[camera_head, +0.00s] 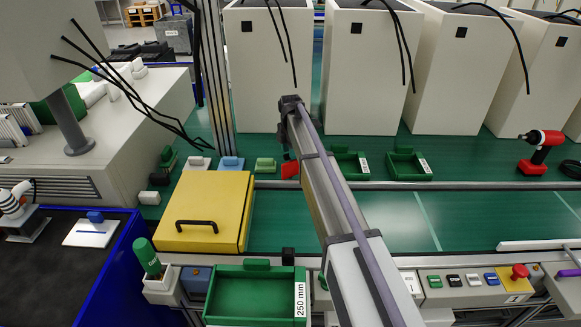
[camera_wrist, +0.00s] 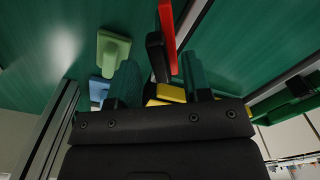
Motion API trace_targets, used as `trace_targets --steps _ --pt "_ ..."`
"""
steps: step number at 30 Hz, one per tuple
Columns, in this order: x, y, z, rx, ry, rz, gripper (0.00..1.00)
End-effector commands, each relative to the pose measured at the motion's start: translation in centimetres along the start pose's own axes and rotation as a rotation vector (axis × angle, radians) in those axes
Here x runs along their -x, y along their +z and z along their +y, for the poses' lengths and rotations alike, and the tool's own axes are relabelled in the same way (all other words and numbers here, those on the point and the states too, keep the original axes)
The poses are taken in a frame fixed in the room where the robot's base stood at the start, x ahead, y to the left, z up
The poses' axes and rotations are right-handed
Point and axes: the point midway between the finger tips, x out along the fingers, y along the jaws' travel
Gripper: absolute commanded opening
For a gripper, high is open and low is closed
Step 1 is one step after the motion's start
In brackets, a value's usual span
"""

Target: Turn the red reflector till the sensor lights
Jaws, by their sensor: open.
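The red reflector (camera_head: 290,169) stands on the green surface beyond the yellow case, beside my arm. In the wrist view it is a narrow red plate (camera_wrist: 167,32) beyond my fingertips. My gripper (camera_wrist: 161,77) is open, with its two green fingers apart. A black upright piece (camera_wrist: 156,55) and a yellow part (camera_wrist: 169,93) show between the fingers; I cannot tell whether they touch them. In the head view my arm hides most of the gripper. I cannot tell which part is the sensor, and no lit lamp is clear.
A light green block (camera_head: 265,164) and a blue block (camera_head: 231,163) stand left of the reflector. Green trays (camera_head: 408,166) lie to the right. The yellow case (camera_head: 204,212) and a green bin (camera_head: 252,294) are nearer. Tall white cabinets (camera_head: 361,75) stand behind.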

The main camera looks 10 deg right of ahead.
Motion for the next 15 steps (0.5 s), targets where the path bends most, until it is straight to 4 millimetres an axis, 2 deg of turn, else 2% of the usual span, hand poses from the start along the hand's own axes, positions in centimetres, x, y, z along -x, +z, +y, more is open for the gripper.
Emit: trace_targets --steps 1,3,11,15 --pt "-1.79 0.0 0.0 0.0 0.0 0.0 0.45" --pt "-2.25 0.0 0.0 0.0 0.0 0.0 0.45" --pt "-1.98 0.0 0.0 0.0 0.0 0.0 0.45" --pt "-1.98 0.0 0.0 -0.001 0.0 0.0 0.32"
